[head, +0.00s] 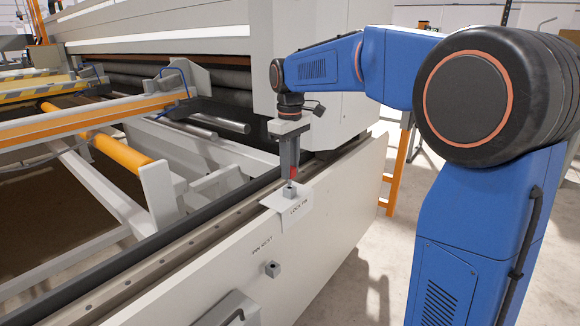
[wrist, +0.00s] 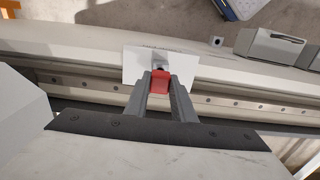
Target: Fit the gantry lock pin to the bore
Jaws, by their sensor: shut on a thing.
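My gripper (head: 289,168) points straight down over the white plate marked LOCK PIN (head: 303,201). It is shut on the red lock pin (head: 293,172), which also shows between the two grey fingers in the wrist view (wrist: 160,82). The small grey bore block (head: 290,190) stands on the plate directly below the fingertips. In the wrist view the plate (wrist: 134,68) lies beyond the pin, and the block is mostly hidden. The pin's lower end is hidden, so I cannot tell whether it is in the bore or just above it.
A rail (head: 165,260) runs along the beam. The machine's white housing (head: 310,120) rises close behind my gripper.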

